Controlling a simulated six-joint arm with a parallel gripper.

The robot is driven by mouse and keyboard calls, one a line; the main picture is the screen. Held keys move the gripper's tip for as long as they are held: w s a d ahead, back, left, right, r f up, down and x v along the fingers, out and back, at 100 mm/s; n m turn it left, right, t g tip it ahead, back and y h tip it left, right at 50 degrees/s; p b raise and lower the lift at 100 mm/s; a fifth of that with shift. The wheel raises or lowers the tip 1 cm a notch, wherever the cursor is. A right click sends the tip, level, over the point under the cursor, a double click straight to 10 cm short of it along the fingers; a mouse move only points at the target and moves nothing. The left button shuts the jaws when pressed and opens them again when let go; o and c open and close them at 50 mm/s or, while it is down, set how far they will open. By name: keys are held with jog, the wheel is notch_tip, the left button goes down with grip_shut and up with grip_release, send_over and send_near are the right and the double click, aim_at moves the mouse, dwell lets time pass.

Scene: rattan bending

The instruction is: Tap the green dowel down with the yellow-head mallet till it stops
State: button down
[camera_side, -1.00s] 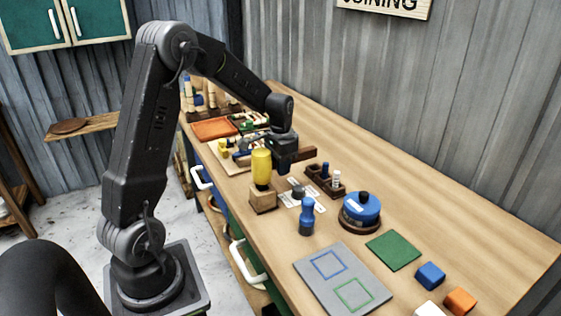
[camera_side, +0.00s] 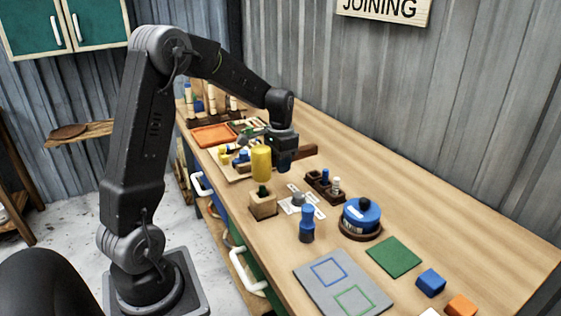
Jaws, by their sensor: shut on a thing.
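The green dowel (camera_side: 263,190) stands upright in a wooden block (camera_side: 263,207) near the table's front edge, with a short dark green length showing above the block. The yellow mallet head (camera_side: 261,163) is just above the dowel; I cannot tell whether they touch. My gripper (camera_side: 285,163) is shut on the mallet's brown handle (camera_side: 303,151), which sticks out to the right behind it. The fingertips are small and partly hidden.
A blue-topped peg (camera_side: 307,224), a blue round container (camera_side: 361,216) and a dark rack with small pegs (camera_side: 324,186) stand to the right of the block. White cards (camera_side: 305,209) lie between them. An orange tray (camera_side: 213,134) is at the back left.

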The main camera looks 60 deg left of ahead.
dwell(0.3)
jog(key=shift+f, duration=1.75)
jog(key=shift+r, duration=1.8)
jog(key=shift+r, duration=0.1)
jog(key=shift+r, duration=2.4)
